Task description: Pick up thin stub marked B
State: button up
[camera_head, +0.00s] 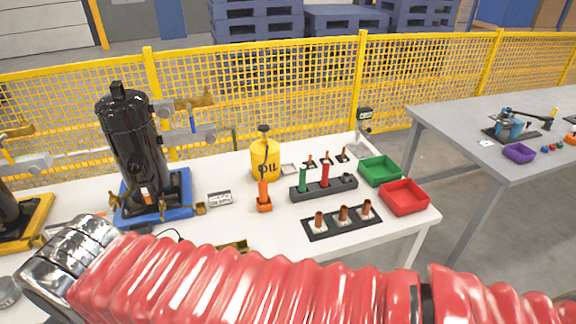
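Three thin copper stubs stand upright in a back row on small dark bases: the left one (310,161), the middle one (327,157) and the right one (343,152). Three thicker copper stubs (343,214) stand on a black plate (318,235) nearer the front edge. Any letter marks are too small to read, so I cannot tell which thin stub is B. My arm, in a red ribbed sleeve with a grey metal joint at left, crosses the foreground. My gripper is not in view.
A dark rack (320,190) with a green and a red handle stands between the stub rows. A yellow oil can (265,158), orange holder (264,198), green bin (380,170) and red bin (404,196) surround them. A black compressor (135,145) stands left. Yellow mesh fence (290,95) runs behind.

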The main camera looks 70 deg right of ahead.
aim_at(311, 164)
jog(key=u, duration=1.1)
jog(key=k, duration=2)
jog(key=z, duration=1.7)
